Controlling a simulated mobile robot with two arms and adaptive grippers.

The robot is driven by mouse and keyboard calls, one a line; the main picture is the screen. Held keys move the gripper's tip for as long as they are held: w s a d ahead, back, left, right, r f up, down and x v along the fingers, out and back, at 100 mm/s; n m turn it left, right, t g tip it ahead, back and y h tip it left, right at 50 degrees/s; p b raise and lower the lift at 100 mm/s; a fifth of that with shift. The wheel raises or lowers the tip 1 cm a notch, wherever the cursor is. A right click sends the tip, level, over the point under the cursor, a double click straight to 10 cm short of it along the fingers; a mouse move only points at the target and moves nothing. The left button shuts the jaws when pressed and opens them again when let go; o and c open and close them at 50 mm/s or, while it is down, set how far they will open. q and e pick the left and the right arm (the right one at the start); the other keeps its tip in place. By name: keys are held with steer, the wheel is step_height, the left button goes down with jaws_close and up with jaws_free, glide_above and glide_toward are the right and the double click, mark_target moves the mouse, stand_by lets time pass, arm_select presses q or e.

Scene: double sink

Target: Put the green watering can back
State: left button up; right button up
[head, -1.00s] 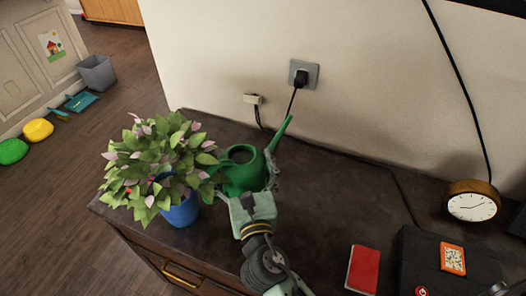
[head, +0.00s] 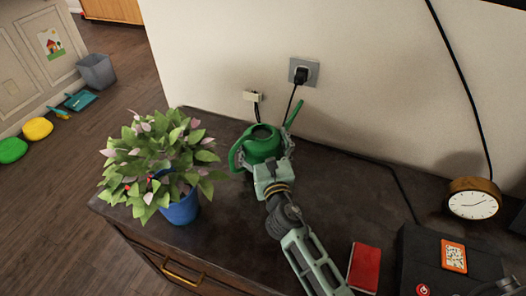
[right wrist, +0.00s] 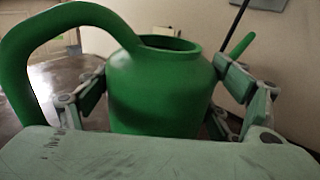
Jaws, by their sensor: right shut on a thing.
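The green watering can (head: 262,146) is on or just above the dark cabinet top, right of the potted plant and near the wall. Its handle points left and its spout points up to the right. My right gripper (head: 273,165) is shut on the can's body from the front. In the right wrist view, the can (right wrist: 160,90) sits between the two fingers (right wrist: 160,112), handle at the left. Whether its base touches the top is hidden.
A plant in a blue pot (head: 180,208) stands at the cabinet's left end. A red book (head: 364,268), a black box (head: 420,262) and a round clock (head: 472,204) are at the right. A socket with a plug (head: 302,73) and cables is on the wall behind.

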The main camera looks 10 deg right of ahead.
steer(key=shift+f+b, duration=0.3)
steer(key=shift+f, duration=0.6)
arm_select(q)
steer(key=shift+f, duration=0.65)
arm_select(e)
steer(key=shift+w+d, duration=0.1)
steer(key=shift+w, duration=0.1)
arm_select(q)
steer(key=shift+f, duration=0.1)
arm_select(e)
steer(key=shift+f, duration=0.15)
steer(key=o, duration=1.6)
steer(key=shift+f, duration=0.1)
steer(key=shift+c, duration=0.2)
arm_select(q)
steer(key=shift+s, duration=0.1)
arm_select(e)
steer(key=shift+s, duration=0.1)
